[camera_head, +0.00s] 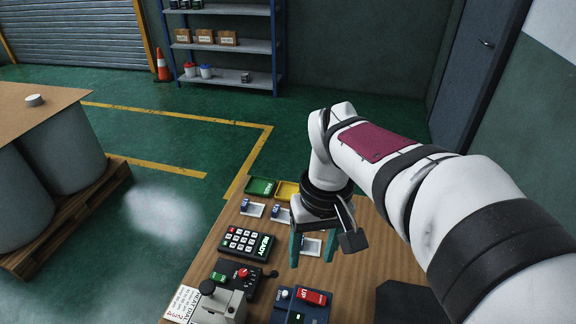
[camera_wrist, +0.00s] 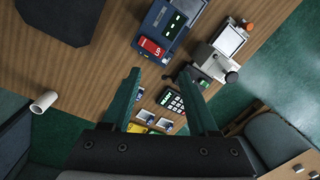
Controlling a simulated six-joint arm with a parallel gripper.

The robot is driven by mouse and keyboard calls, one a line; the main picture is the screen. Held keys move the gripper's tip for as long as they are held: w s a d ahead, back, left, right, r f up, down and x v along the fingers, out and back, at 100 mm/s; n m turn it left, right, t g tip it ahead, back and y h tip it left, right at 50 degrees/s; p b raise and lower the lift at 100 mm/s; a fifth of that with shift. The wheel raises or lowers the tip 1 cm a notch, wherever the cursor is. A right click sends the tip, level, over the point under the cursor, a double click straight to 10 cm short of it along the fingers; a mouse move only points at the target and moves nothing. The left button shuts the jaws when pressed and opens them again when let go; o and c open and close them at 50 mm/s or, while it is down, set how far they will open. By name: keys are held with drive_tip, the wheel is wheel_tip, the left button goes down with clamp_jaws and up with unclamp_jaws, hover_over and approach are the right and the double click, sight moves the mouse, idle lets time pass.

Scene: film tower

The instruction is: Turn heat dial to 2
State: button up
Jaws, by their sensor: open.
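My gripper (camera_head: 312,246) is open and empty above the wooden table, its two green fingers pointing down. It also shows in the wrist view (camera_wrist: 161,78), with nothing between the fingers. A grey machine (camera_head: 222,305) stands at the table's near left edge, left of and nearer than my gripper. A round black knob (camera_head: 207,287) sits on it; I cannot read a pointer or number there. A white card (camera_head: 183,303) with printed text and numbers lies beside it. The machine also shows at the upper right of the wrist view (camera_wrist: 214,62), apart from my fingers.
A black panel with a red knob (camera_head: 243,272) and lever adjoins the machine. A blue box with a red UP switch (camera_head: 311,297) stands to its right. A keypad (camera_head: 246,243), small trays and a green bin (camera_head: 260,187) lie farther back. Bare tabletop (camera_head: 350,280) shows on the right.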

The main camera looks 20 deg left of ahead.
drive_tip(key=w+a+f+n, duration=0.2)
drive_tip(key=w+a+n, duration=0.2)
drive_tip(key=a, duration=0.4)
drive_tip(key=n, duration=0.4)
approach(243, 272)
drive_tip(key=shift+h, duration=0.3)
drive_tip(key=f, duration=0.8)
drive_tip(key=shift+s+a+f, duration=0.2)
drive_tip(key=shift+f, duration=0.05)
clamp_jaws()
